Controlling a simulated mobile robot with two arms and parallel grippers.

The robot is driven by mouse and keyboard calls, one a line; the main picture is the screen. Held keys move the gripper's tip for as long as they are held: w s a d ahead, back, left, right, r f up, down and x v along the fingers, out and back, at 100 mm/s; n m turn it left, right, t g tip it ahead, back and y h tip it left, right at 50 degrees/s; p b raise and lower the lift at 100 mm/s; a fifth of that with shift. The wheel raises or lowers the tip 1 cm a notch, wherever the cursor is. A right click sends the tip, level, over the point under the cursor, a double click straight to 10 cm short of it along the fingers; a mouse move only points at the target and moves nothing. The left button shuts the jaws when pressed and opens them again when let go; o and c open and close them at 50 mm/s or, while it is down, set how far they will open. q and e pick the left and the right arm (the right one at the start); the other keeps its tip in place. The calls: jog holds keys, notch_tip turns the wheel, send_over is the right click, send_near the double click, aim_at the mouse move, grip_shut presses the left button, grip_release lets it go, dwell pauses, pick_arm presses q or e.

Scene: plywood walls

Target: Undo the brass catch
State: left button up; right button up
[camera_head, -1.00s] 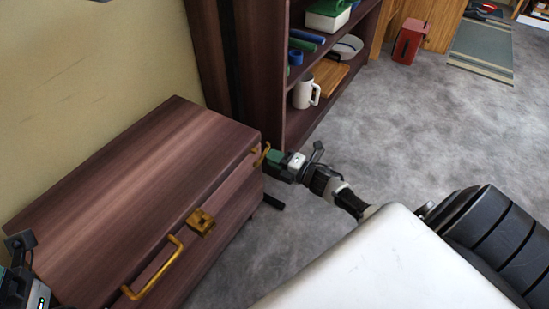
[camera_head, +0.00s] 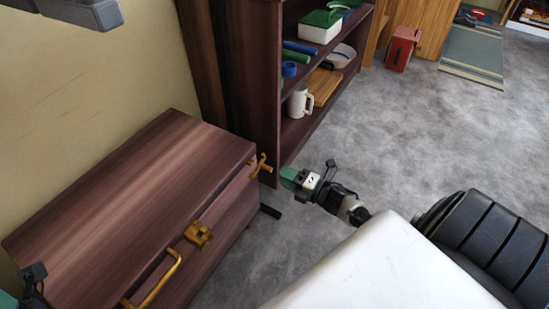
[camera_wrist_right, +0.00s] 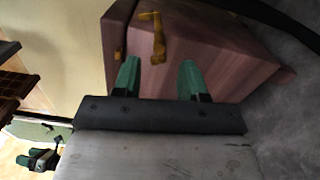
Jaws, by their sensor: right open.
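A dark reddish-brown wooden chest (camera_head: 125,195) stands against the wall at left. A square brass catch (camera_head: 199,234) is on its front edge near the middle; I cannot tell whether it is fastened. A brass handle-like fitting (camera_head: 261,166) sits at the chest's right end. In the right wrist view a bent brass piece (camera_wrist_right: 157,38) lies just beyond my fingertips. My right gripper (camera_head: 288,177), with green fingers, is open and empty, a little right of the end fitting and apart from it. Part of my left gripper (camera_head: 32,284) shows at the lower left edge; its jaws are unclear.
A long brass handle (camera_head: 155,280) is on the chest's front, left of the catch. A dark shelf unit (camera_head: 255,90) with a white mug (camera_head: 300,101), a green-lidded box (camera_head: 320,27) and other items stands behind. Grey carpet (camera_head: 430,115) is open to the right.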

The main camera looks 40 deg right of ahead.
jog(key=shift+p+v, duration=0.45)
jog(key=shift+v, duration=1.95)
